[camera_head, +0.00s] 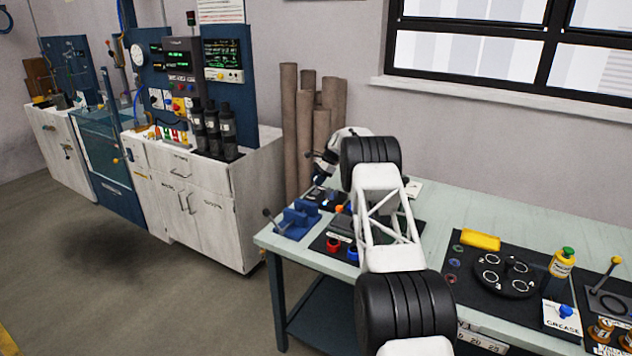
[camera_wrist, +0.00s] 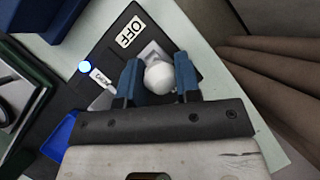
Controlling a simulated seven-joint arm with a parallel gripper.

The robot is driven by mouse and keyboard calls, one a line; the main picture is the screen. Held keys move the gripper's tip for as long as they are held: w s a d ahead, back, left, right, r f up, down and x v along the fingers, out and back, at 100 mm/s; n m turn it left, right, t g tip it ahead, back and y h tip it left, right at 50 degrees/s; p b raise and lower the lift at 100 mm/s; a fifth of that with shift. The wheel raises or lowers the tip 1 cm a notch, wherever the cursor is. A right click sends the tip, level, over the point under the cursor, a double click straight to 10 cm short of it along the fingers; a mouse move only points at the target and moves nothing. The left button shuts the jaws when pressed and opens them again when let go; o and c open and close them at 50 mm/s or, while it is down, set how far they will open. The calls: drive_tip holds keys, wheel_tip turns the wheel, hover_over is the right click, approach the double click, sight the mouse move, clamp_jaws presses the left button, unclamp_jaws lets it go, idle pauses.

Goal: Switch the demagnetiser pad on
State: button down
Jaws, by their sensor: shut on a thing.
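The demagnetiser pad's dark panel (camera_wrist: 105,52) shows in the wrist view, with a white OFF label (camera_wrist: 130,32) near its upper end. A round white knob (camera_wrist: 158,76) sits just below that label, beside a pale metal plate (camera_wrist: 151,51). My gripper (camera_wrist: 158,70) is shut on the knob, with one blue finger on each side. A small blue light (camera_wrist: 85,67) glows at the panel's left, beside a partly readable white tag (camera_wrist: 102,79). Any ON label is not visible. In the head view my arm hides much of this spot.
A blue vise (camera_head: 298,219) stands at the bench's left end. Brown rolls (camera_head: 290,130) stand upright behind the bench. Red and blue fittings lie on a dark mat below my arm. A black round holder (camera_head: 503,274) and a grease box (camera_head: 562,316) are to the right.

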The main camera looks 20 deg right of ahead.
drive_tip(key=shift+w+d+f+m+g+y, duration=0.3)
drive_tip(key=shift+w+d+g+y, duration=0.3)
drive_tip(key=shift+g+y, duration=0.4)
drive_tip(key=c, duration=0.8)
unclamp_jaws()
drive_tip(key=shift+v, duration=3.9)
drive_tip(key=shift+d+f, duration=0.1)
